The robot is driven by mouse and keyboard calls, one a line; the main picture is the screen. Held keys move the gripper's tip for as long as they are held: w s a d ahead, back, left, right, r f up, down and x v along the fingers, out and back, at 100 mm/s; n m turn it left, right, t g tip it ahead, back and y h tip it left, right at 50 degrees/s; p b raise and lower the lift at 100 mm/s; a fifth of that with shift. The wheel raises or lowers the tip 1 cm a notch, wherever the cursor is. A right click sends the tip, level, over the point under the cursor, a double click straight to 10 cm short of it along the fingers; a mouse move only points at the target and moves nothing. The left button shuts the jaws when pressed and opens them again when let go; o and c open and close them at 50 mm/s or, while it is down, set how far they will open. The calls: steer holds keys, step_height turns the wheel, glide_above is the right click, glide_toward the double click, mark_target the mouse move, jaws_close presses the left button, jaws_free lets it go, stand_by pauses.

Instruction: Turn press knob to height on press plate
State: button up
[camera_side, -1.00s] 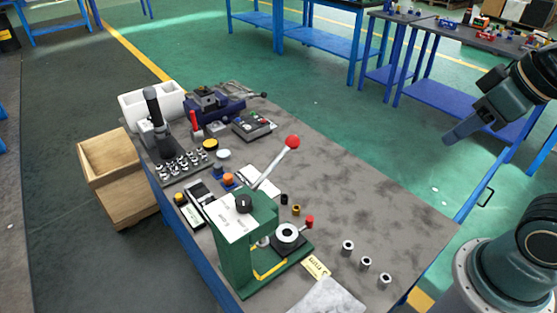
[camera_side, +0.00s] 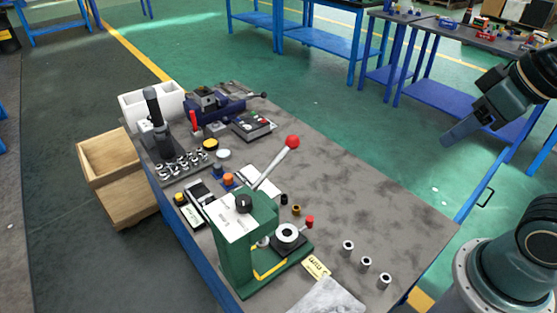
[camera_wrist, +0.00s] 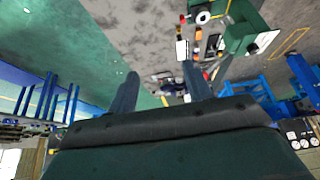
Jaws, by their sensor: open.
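A green press (camera_side: 237,245) stands at the near end of the grey workbench. A black knob (camera_side: 243,203) sits on its top, beside a white plate (camera_side: 229,219) with small print that I cannot read. A lever with a red ball (camera_side: 292,142) rises from the press to the upper right. My gripper (camera_side: 452,136) is at the upper right, high and well apart from the press. In the wrist view my gripper (camera_wrist: 160,88) shows two spread fingers with nothing between them. The green press (camera_wrist: 240,35) shows there at the upper right.
Several small metal sleeves (camera_side: 366,263) stand on the bench right of the press. A wooden crate (camera_side: 113,165) stands at left. The bench's right middle is clear.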

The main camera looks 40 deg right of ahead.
steer(key=w, duration=0.1)
steer(key=n+g+y, duration=0.4)
steer(key=n, duration=1)
glide_above(244, 199)
steer(key=s+d, duration=0.2)
steer(key=d, duration=0.3)
step_height(244, 199, down, 2)
steer(key=shift+s+d+f, duration=0.1)
steer(key=shift+f, duration=0.05)
steer(key=shift+f, duration=0.1)
steer(key=x, duration=1.3)
steer(key=shift+f, duration=0.25)
